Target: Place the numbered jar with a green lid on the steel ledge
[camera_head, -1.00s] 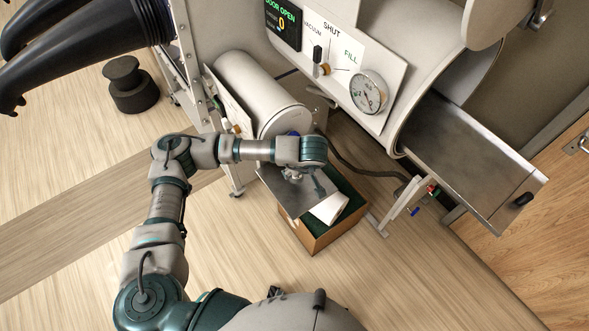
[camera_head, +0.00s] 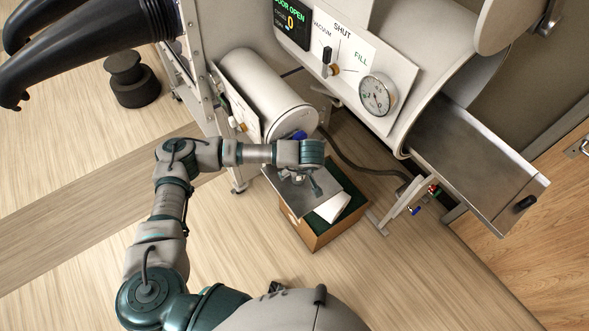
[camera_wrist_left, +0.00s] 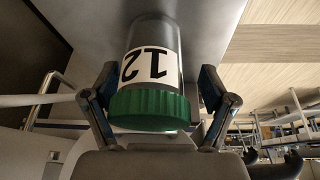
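The jar (camera_wrist_left: 155,60) shows in the left wrist view with a green ribbed lid (camera_wrist_left: 150,106) and a white label reading 12, upside down in the picture. Its far end meets a grey steel surface (camera_wrist_left: 212,22); I cannot tell if they touch. My left gripper (camera_wrist_left: 158,84) has one finger on each side of the jar near the lid. A narrow gap shows at the right finger, so it looks open around the jar. In the head view my left gripper (camera_head: 300,178) is over a small steel ledge (camera_head: 289,196), and the jar cannot be made out. My right gripper is out of view.
A white cylinder (camera_head: 268,95) is behind my wrist. A long steel tray (camera_head: 470,160) sticks out of the open chamber at right. Black gloves (camera_head: 80,50) hang at upper left.

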